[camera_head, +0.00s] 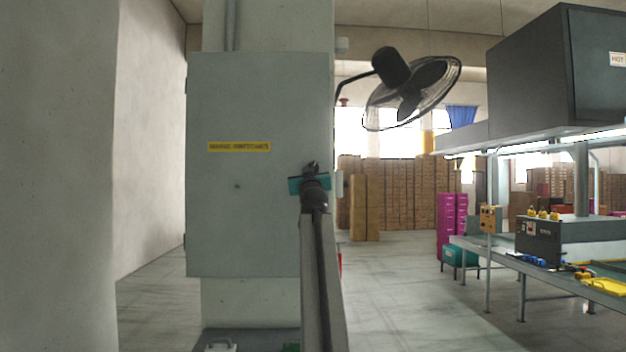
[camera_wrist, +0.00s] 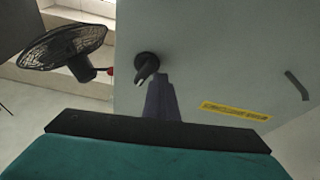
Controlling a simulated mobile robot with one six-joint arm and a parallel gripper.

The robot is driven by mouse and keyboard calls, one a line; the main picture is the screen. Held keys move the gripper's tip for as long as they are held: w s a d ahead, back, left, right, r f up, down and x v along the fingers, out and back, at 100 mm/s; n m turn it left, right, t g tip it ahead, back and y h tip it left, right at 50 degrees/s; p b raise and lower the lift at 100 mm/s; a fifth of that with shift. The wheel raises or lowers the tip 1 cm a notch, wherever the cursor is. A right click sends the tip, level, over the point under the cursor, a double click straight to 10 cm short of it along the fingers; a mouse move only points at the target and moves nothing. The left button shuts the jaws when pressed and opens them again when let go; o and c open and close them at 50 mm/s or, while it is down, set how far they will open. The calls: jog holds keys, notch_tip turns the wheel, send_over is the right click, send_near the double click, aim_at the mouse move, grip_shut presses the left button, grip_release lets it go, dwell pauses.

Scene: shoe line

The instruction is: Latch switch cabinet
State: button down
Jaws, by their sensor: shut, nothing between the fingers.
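The grey switch cabinet (camera_head: 245,105) is on the pillar, with a yellow label (camera_head: 240,146) on its door. The door looks closed in the head view. In the wrist view a black latch handle (camera_wrist: 147,66) sits on the grey door (camera_wrist: 215,60), and the yellow label (camera_wrist: 235,111) shows to its right. My gripper (camera_head: 311,168) is in front of the door's right edge, and its teal body hides part of the door. In the wrist view my gripper's fingers (camera_wrist: 161,84) are shut and empty, right beside the handle. I cannot tell whether they touch it.
A black fan (camera_head: 410,92) juts out to the right of the cabinet. A workbench (camera_head: 560,275) with tools and a dark machine (camera_head: 540,65) stand at the right. Stacked cardboard boxes (camera_head: 400,190) are at the back. The floor (camera_head: 400,300) between pillar and bench is clear.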

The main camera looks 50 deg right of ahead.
jog(key=s+a, duration=0.6)
jog(key=a, duration=0.1)
dwell(1.4)
jog(key=shift+f, duration=0.1)
dwell(0.3)
